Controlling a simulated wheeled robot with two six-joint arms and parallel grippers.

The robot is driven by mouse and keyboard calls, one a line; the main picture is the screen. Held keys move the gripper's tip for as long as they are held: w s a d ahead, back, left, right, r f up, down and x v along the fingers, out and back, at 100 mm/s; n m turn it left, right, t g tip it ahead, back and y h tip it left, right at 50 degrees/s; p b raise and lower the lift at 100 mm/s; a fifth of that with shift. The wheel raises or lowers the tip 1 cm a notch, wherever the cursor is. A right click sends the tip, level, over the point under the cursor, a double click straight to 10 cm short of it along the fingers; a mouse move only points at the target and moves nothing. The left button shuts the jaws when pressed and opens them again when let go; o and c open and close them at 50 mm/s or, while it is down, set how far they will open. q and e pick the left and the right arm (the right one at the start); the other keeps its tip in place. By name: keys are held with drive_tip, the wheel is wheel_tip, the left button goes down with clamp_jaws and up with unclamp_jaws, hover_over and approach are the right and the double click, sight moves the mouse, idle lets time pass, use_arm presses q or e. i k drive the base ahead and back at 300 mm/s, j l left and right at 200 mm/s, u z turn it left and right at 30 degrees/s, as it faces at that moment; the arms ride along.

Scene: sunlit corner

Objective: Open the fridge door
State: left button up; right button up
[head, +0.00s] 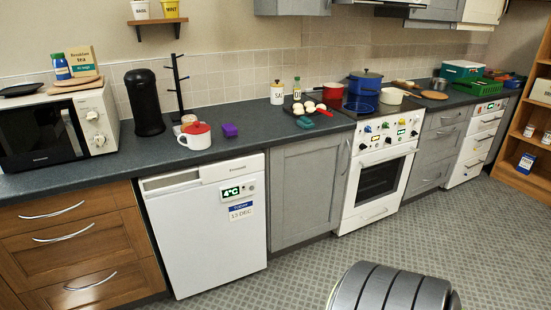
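The fridge (205,240) is the white under-counter appliance left of centre, set between wooden drawers and a grey cupboard. Its door looks shut, with the front flush below the worktop. A grey recessed strip (172,182) runs along the upper left of its front. A green display (231,191) on the front reads 4°C, and a small date label (241,211) is below it. Neither of my grippers is in view, and nothing touches the fridge.
Wooden drawers (75,240) with metal handles stand left of the fridge, and a grey cupboard (305,190) stands right of it. A white cooker (375,185) is further right. The tiled floor (290,275) before the fridge is clear.

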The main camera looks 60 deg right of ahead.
sight(209, 233)
drive_tip(key=z, duration=1.6)
